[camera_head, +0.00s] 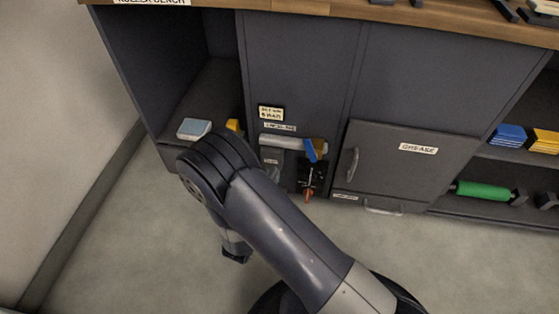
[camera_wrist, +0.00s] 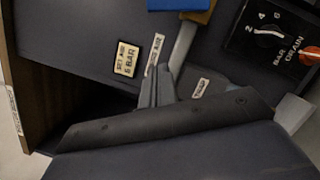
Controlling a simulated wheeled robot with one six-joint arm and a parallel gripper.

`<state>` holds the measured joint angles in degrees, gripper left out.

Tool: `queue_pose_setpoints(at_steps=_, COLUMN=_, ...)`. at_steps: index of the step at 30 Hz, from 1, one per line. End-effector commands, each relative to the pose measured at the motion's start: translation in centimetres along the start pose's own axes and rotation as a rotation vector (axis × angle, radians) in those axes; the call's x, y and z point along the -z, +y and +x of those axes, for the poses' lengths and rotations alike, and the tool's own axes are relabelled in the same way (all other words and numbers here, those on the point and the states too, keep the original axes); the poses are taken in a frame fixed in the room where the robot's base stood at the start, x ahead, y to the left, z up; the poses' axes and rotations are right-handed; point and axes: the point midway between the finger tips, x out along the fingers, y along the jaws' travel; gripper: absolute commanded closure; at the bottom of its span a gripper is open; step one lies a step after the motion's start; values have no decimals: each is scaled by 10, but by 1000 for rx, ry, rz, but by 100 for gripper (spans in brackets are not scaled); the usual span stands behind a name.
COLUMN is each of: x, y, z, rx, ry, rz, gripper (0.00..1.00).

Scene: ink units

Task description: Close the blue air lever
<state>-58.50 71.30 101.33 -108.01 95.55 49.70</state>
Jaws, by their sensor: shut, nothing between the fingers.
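The blue air lever (camera_head: 311,151) sits by the brass valve at the right end of a grey horizontal pipe (camera_head: 285,142) on the cabinet front. In the wrist view the lever (camera_wrist: 176,4) shows only partly, cut by the top edge, beside the brass part (camera_wrist: 200,14). It seems to lie across the pipe. My gripper (camera_wrist: 162,70) is shut and empty, its fingers close to the pipe's near end and the line label, apart from the lever. In the head view my arm hides the fingertips.
A black gauge panel (camera_wrist: 270,38) marked bar and drain has a red knob (camera_head: 307,196) below the lever. A set-air sign (camera_head: 270,113) is above the pipe. The grease door (camera_head: 405,165) with handles is at right. An open shelf holds a light blue block (camera_head: 194,129).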

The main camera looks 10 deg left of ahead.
Motion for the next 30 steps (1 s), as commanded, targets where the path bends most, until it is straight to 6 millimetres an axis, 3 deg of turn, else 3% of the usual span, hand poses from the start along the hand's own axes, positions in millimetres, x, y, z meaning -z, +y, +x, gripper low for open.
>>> queue_pose_setpoints(at_steps=9, x=0, y=0, z=-17, rx=0, ry=-1, rz=0, gripper=100)
queue_pose_setpoints(at_steps=25, x=0, y=0, z=-15, rx=0, ry=-1, rz=0, gripper=100)
queue_pose_setpoints(at_steps=30, x=0, y=-2, z=-4, rx=2, ry=-3, rz=1, gripper=100)
